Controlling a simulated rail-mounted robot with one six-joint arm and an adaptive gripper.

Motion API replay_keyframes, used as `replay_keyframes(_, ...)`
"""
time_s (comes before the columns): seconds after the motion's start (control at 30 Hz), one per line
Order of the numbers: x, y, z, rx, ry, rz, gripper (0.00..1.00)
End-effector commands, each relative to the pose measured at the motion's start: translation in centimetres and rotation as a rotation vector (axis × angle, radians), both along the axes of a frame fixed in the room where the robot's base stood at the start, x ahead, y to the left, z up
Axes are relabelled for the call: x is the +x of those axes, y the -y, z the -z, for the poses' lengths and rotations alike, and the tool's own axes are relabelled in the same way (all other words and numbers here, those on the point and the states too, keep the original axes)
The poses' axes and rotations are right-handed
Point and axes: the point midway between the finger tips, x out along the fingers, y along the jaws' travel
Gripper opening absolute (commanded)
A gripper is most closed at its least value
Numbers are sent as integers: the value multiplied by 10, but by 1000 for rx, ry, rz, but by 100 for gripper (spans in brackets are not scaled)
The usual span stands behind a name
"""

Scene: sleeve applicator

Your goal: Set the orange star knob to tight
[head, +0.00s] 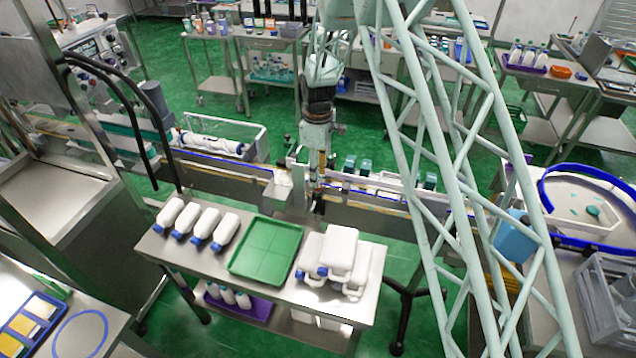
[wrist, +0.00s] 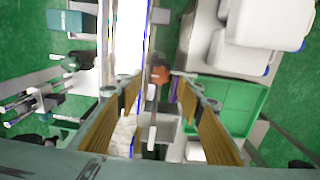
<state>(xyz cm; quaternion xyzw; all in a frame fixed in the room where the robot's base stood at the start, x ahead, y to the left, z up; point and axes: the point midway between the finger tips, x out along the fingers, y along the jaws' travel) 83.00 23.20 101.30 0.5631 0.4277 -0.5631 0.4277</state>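The orange star knob (wrist: 159,75) shows small and dark orange in the wrist view, beside the blue-edged conveyor. My gripper (wrist: 157,82) is open, with one ribbed tan finger on each side of the picture. The knob appears between the two fingertips in that view. I cannot tell whether it lies level with the tips or beyond them, and I see no contact. The knob's setting marks are not readable. In the head view my gripper (head: 320,172) points down at the conveyor, and I cannot make out the knob there.
A steel table in front holds a green tray (head: 265,250) and several white bottles (head: 341,250) with blue caps. The conveyor (head: 235,176) runs across behind it, with a small metal box (head: 279,187) left of my gripper. In the wrist view the green tray (wrist: 238,97) lies at right.

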Motion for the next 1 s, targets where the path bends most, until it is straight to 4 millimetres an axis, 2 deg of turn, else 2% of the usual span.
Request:
replay_keyframes(0.4, -1, 0, 38, -1, -1, 0, 34)
replay_keyframes(0.93, 0, 0, 45, 0, 0, 0, 34)
replay_keyframes(1.0, 0, 0, 45, 0, 0, 0, 28)
